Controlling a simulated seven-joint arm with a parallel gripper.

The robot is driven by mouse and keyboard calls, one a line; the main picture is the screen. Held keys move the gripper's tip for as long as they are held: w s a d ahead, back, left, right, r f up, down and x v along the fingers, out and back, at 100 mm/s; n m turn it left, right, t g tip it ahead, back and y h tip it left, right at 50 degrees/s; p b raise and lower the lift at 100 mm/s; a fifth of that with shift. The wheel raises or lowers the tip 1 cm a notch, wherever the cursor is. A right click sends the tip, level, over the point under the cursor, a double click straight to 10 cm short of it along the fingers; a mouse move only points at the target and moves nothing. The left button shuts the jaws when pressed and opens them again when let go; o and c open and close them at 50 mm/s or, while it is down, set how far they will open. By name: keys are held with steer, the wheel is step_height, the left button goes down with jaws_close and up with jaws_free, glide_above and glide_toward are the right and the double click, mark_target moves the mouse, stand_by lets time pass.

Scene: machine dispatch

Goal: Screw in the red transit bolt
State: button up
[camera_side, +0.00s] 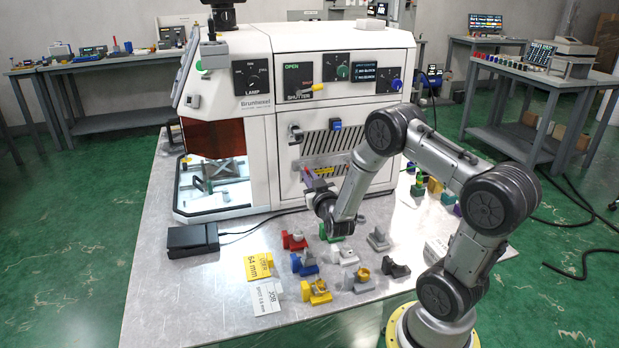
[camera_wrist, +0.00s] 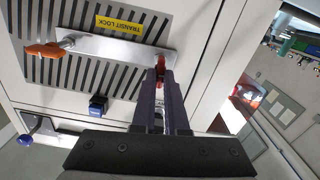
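The red transit bolt (camera_wrist: 160,66) shows in the wrist view between my fingertips, at the right end of a metal bar on the machine's vented panel. My gripper (camera_wrist: 161,76) has its two dark fingers close together on either side of the bolt and appears shut on it. The fingers hide most of the bolt, and I cannot tell how deep it sits. A yellow "TRANSIT LOCK" label (camera_wrist: 119,25) is just above the bar (camera_wrist: 115,47). In the side view my gripper (camera_side: 312,182) is at the lower front panel of the white machine (camera_side: 285,100); the bolt is not clear there.
An orange handle (camera_wrist: 44,50) sits at the bar's left end. A blue knob (camera_wrist: 97,106) sticks out below the bar. In the side view several coloured parts, including a red one (camera_side: 294,240), stand on the table (camera_side: 180,295) below my arm. A black box (camera_side: 193,238) lies left.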

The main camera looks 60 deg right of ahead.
jaws_close()
steer(key=shift+m, duration=0.4)
steer(key=m, duration=1.2)
steer(key=shift+s+d+f, duration=0.15)
steer(key=shift+m, duration=0.3)
steer(key=o, duration=0.6)
jaws_free()
